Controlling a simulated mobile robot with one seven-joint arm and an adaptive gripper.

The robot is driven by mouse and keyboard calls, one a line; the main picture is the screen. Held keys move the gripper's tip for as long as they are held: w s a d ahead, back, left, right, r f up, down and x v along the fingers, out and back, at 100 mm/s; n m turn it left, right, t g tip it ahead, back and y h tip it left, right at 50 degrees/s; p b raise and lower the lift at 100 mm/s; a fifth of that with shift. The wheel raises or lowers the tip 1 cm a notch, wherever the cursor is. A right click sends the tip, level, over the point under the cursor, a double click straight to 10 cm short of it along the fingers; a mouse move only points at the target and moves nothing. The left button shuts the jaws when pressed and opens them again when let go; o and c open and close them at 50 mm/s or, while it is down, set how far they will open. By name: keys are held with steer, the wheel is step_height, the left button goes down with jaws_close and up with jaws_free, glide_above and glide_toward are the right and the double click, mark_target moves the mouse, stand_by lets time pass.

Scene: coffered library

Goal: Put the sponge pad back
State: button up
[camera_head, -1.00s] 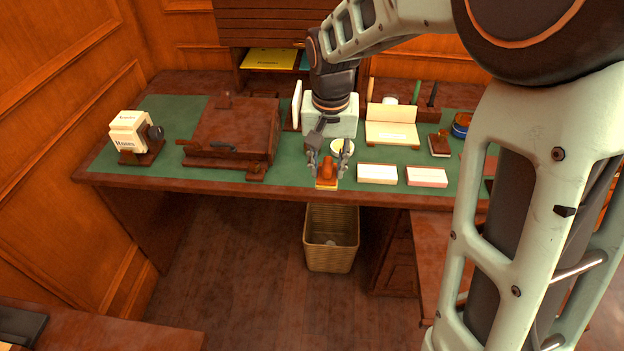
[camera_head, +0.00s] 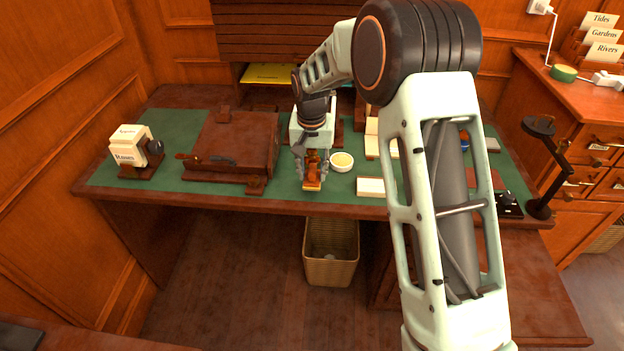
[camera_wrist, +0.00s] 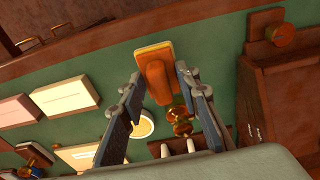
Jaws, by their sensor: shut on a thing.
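The sponge pad, an orange-brown block with a yellow layer along one face, is at the desk's front edge in the head view (camera_head: 312,184). In the wrist view the sponge pad (camera_wrist: 155,72) sits between the two fingertips. My gripper (camera_head: 312,172) comes down from above and is shut on its sides; the fingers also show in the wrist view (camera_wrist: 158,76). I cannot tell whether its underside touches the desk. A round white dish with pale yellow contents (camera_head: 341,161) stands just right of my gripper.
The green-topped desk (camera_head: 285,190) has a dark wooden box (camera_head: 232,145) at left and a white card block (camera_head: 370,187) at right. A brass-knobbed object (camera_wrist: 180,120) shows near the right finger. A wicker bin (camera_head: 330,270) stands below. Green surface between box and gripper is clear.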

mark_target(312, 180)
steer(key=shift+w+f, duration=0.15)
steer(key=shift+f, duration=1.6)
steer(key=shift+f, duration=0.15)
steer(key=o, duration=1.1)
steer(key=r, duration=0.4)
steer(key=s+r, duration=0.1)
steer(key=r, duration=0.7)
steer(key=shift+s+a+r+p, duration=0.1)
steer(key=shift+s+r+p, duration=0.05)
steer(key=shift+s+p, duration=0.15)
